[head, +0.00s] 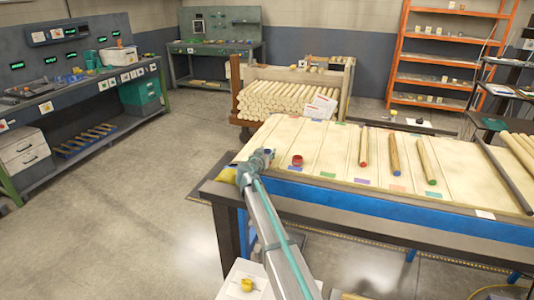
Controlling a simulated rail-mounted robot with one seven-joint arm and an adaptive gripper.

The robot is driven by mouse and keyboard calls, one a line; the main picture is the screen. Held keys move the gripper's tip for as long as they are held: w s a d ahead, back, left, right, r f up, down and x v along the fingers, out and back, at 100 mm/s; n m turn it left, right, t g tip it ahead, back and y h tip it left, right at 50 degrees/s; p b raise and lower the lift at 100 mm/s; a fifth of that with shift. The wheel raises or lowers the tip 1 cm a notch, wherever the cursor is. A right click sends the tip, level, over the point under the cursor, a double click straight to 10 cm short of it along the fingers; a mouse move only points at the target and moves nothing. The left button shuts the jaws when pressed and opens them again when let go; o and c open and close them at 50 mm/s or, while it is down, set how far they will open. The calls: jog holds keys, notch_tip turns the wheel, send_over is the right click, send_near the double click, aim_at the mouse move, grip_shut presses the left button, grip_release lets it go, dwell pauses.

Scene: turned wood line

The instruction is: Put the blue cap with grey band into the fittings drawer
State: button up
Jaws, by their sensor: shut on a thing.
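My gripper (268,154) is at the left end of the wooden-topped table, low over its edge. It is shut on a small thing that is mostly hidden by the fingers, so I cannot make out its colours. I cannot pick out the blue cap with grey band anywhere else. A white drawer unit (24,152) stands under the left workbench, and a green drawer unit (140,96) stands further along. Both look closed. I cannot tell which holds the fittings drawer.
A red cap (297,160) stands on the tabletop (325,140) just right of my gripper. Several turned rods (394,155) lie further right. A cart of stacked rods (285,100) stands behind. The left workbench (75,85) carries bins and tools. The floor (140,190) between is clear.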

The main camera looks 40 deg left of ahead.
jog(key=shift+f+b, duration=0.2)
jog(key=shift+b, duration=0.25)
jog(key=o, duration=0.8)
jog(key=shift+c, duration=0.2)
jog(key=p, duration=0.3)
jog(key=shift+r, duration=0.35)
jog(key=f+b+v, duration=0.1)
jog(key=b+v, duration=0.3)
jog(key=v, duration=0.3)
notch_tip(320, 180, up, 7)
jog(key=b, duration=0.1)
jog(key=shift+s, duration=0.2)
jog(key=shift+o, duration=0.6)
jog(key=shift+d+r+b, duration=0.1)
jog(key=shift+r+b, duration=0.2)
jog(key=shift+r, duration=0.45)
